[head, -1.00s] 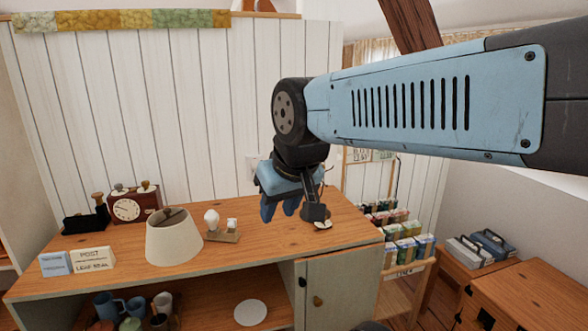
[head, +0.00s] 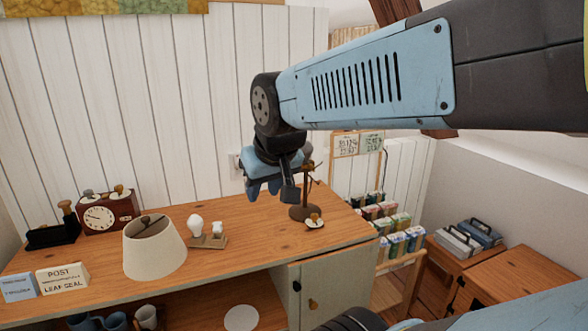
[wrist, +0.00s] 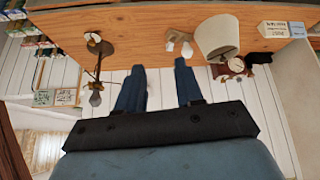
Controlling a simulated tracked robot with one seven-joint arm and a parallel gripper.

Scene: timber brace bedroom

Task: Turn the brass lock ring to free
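A dark brown lamp stand (head: 303,210) stands upright on the wooden counter, and it shows at the upper left of the wrist view (wrist: 100,48). A small pale dish (head: 315,223) with a brass-coloured piece lies at its foot. I cannot make out for certain which brass part is the lock ring; my wrist hides part of the stand's top. A dark lamp head (wrist: 96,98) hangs from the stand in the wrist view. My gripper (head: 265,188) is above the counter, left of the stand. Its two blue fingers (wrist: 157,78) are apart with nothing between them.
A cream lampshade (head: 155,250), a bulb holder with white bulbs (head: 208,241), a clock (head: 107,214) and signs (head: 63,279) stand along the counter (head: 250,240). A rack of small boxes (head: 400,240) is at the right. The white plank wall (head: 130,110) is behind.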

